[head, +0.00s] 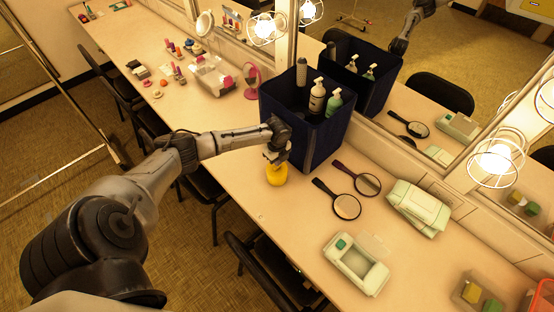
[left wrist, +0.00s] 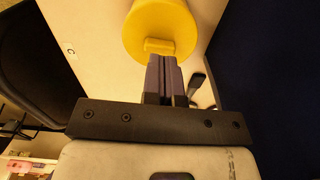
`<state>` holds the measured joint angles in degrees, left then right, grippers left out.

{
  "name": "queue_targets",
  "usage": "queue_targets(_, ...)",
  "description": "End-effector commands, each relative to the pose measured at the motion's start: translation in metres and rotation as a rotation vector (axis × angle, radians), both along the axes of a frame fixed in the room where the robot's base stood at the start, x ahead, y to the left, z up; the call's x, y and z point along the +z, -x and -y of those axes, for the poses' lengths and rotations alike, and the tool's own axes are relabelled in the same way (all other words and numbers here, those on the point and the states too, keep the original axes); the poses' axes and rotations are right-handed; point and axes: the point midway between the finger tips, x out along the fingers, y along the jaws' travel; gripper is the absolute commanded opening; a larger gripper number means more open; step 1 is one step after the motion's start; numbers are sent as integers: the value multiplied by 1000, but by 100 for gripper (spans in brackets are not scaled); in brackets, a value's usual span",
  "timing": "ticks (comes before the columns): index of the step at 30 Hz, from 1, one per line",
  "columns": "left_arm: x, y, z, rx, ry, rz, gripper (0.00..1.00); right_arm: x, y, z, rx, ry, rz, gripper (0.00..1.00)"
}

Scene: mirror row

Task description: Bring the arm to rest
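My left arm reaches in from the left in the head view. Its left gripper (head: 275,155) points down just over a yellow rounded thing (head: 277,175) on the counter (head: 300,222), in front of the dark blue bin (head: 315,140). In the left wrist view the left gripper's fingers (left wrist: 165,60) are together, with no clear gap. Their tips are at a small tab on the yellow thing (left wrist: 160,20); whether they touch it I cannot tell. My right gripper is in neither view.
The bin holds several bottles (head: 317,95). Hand mirrors (head: 346,206), a wipes pack (head: 420,205) and an open box (head: 357,262) lie to the right. A lit bulb (head: 497,160) juts from the mirror wall. Chairs (head: 265,275) stand along the front edge.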

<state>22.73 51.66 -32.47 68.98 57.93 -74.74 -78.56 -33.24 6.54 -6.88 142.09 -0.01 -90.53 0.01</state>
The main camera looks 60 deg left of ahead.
Motion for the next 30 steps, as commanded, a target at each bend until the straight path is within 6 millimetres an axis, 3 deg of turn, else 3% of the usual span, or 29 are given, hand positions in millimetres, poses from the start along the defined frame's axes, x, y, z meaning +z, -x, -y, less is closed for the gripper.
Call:
queue_targets(20, -21, 0, 0, -1, 0, 0, 0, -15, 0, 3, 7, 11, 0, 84)
queue_targets(30, -20, 0, 0, 0, -1, -1, 0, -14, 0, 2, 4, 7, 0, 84)
